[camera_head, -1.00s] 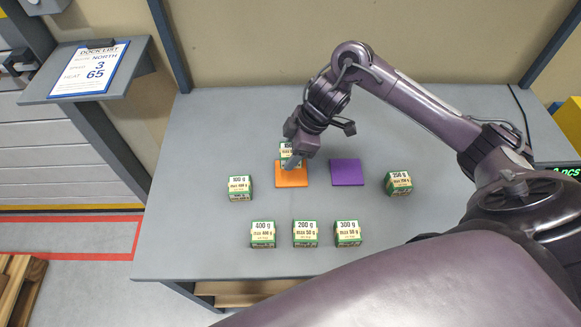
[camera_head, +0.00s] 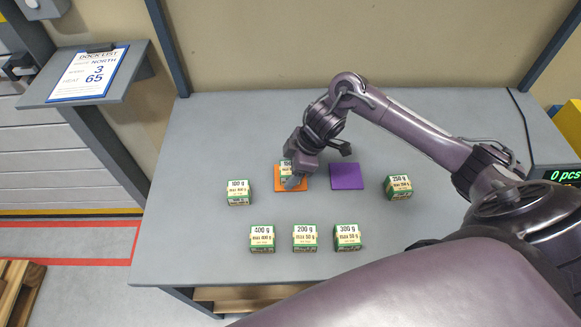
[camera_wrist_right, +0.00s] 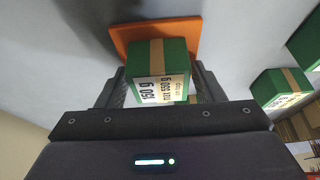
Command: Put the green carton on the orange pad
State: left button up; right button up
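A green carton (camera_head: 285,168) labelled 150 g is at the orange pad (camera_head: 300,186), partly hidden by my right gripper (camera_head: 291,181). In the right wrist view the carton (camera_wrist_right: 158,70) sits between both fingers of my right gripper (camera_wrist_right: 158,90), which look closed on its sides. The orange pad (camera_wrist_right: 127,38) shows just behind and under the carton there. The carton appears at pad level, but I cannot tell whether its base touches the pad. My left gripper is not in view.
Other green cartons stand apart: 100 g (camera_head: 238,193), 400 g (camera_head: 262,239), 200 g (camera_head: 305,238), 300 g (camera_head: 347,237) and 250 g (camera_head: 398,187). A purple pad (camera_head: 346,176) lies empty right of the orange one. A display (camera_head: 564,175) reads 0 pcs.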

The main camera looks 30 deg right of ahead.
jog(key=shift+o, duration=0.8)
jog(key=shift+r, duration=0.3)
jog(key=v, duration=1.1)
jog(key=shift+d+r+p, duration=0.2)
jog(key=shift+r+p, duration=0.1)
jog(key=shift+p, duration=0.15)
